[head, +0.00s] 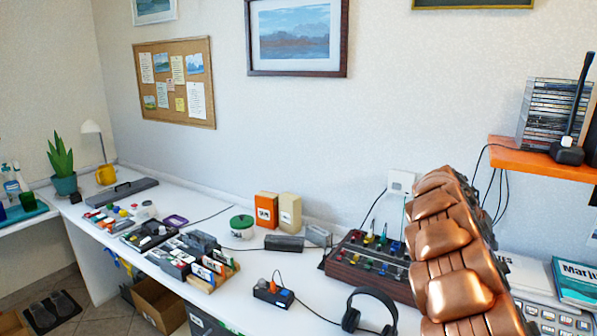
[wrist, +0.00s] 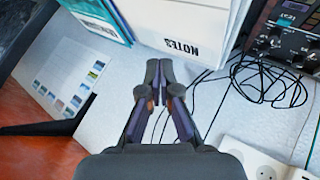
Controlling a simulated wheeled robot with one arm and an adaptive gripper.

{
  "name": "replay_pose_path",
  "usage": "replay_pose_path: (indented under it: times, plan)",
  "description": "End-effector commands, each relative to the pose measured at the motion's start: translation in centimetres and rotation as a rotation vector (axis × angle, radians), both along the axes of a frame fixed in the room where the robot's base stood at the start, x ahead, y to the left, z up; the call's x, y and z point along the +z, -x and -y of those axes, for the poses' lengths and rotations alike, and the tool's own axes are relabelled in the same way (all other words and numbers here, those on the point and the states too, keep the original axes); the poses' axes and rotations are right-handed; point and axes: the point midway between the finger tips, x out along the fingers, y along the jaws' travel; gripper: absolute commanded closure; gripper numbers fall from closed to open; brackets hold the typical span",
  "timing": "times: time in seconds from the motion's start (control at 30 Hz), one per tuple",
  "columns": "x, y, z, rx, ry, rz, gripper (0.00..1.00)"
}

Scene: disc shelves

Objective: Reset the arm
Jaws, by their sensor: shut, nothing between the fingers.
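My gripper (wrist: 160,75) shows in the wrist view with its two fingers together, shut and empty. It points toward a white box marked NOTES (wrist: 185,30) and the pale surface below it. In the head view a copper-coloured segmented arm (head: 450,250), mine, rises from the bottom edge at the right. The gripper itself is not visible in the head view.
A white desk (head: 215,290) carries a mixer (head: 365,265), headphones (head: 370,305), cartons and small parts. An orange shelf (head: 540,158) with a disc stack (head: 550,112) is at right. Black cables (wrist: 270,85) and a white socket (wrist: 250,158) lie near my gripper.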

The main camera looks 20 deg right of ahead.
Motion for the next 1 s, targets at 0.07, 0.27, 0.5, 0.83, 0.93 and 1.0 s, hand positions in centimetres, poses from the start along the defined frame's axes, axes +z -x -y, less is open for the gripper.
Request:
replay_pose_path:
  times: [0.07,0.27,0.5,0.83,0.93,1.0]
  plan:
    - [0.0,0.1,-0.1,-0.001,0.0,-0.001,1.0]
    - [0.3,0.9,-1.5,-0.011,-0.015,-0.013,1.0]
    - [0.9,1.6,-4.5,-0.008,-0.039,-0.028,1.0]
    - [0.9,3.6,-13.0,0.027,-0.134,-0.051,1.0]
    - [0.3,4.7,-16.9,0.052,-0.19,-0.062,1.0]
    - [-0.3,5.6,-19.7,0.075,-0.232,-0.068,1.0]
